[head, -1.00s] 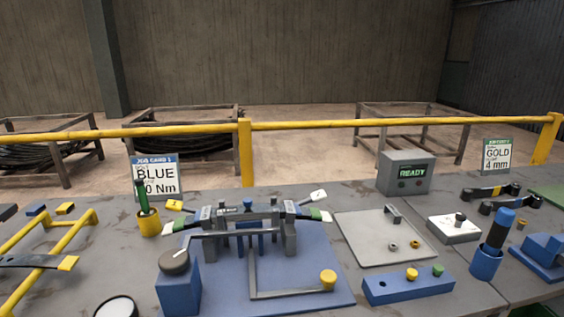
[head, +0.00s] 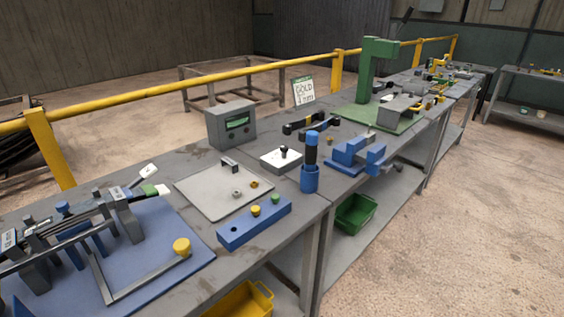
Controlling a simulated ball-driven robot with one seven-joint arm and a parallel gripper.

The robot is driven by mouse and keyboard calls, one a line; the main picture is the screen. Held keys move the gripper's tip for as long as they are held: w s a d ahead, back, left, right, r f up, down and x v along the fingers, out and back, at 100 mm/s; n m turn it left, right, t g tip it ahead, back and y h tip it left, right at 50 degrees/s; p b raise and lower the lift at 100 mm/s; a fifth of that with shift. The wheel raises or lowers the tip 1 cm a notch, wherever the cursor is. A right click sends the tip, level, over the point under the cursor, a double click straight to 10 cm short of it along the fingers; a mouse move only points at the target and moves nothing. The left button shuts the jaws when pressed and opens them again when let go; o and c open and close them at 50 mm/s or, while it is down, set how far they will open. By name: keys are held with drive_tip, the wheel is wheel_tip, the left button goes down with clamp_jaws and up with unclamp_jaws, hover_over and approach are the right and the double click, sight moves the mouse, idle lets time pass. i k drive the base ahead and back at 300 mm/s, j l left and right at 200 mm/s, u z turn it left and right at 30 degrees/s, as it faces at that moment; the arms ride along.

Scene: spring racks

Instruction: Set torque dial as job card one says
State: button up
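Job card one and the round grey dial on the blue post, both seen a second ago, are outside the view now. A black tool with a blue cap (head: 311,148) stands upright in a blue cup (head: 309,181) near the bench's front edge. I cannot tell whether it bears a torque dial. A blue plate (head: 165,245) with grey clamp stands and a yellow-knobbed bent rod (head: 128,287) lies at the lower left, partly cut off. A card reading GOLD (head: 303,88) stands at the back. My gripper is not in view.
A grey box with a green display (head: 232,124), a grey plate (head: 205,190), a blue block with knobs (head: 240,229) and a blue vise (head: 357,155) occupy the bench. A green press (head: 367,75) stands beyond. A yellow rail (head: 220,77) runs behind. Floor at right is clear.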

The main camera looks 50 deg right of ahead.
sight(284, 149)
drive_tip(key=i+j+u, duration=0.2)
drive_tip(key=i+j, duration=0.2)
drive_tip(key=j, duration=0.15)
drive_tip(key=i+j+u, duration=0.15)
drive_tip(key=i+j, duration=0.25)
drive_tip(key=l+z, duration=0.65)
drive_tip(key=k+j, duration=0.05)
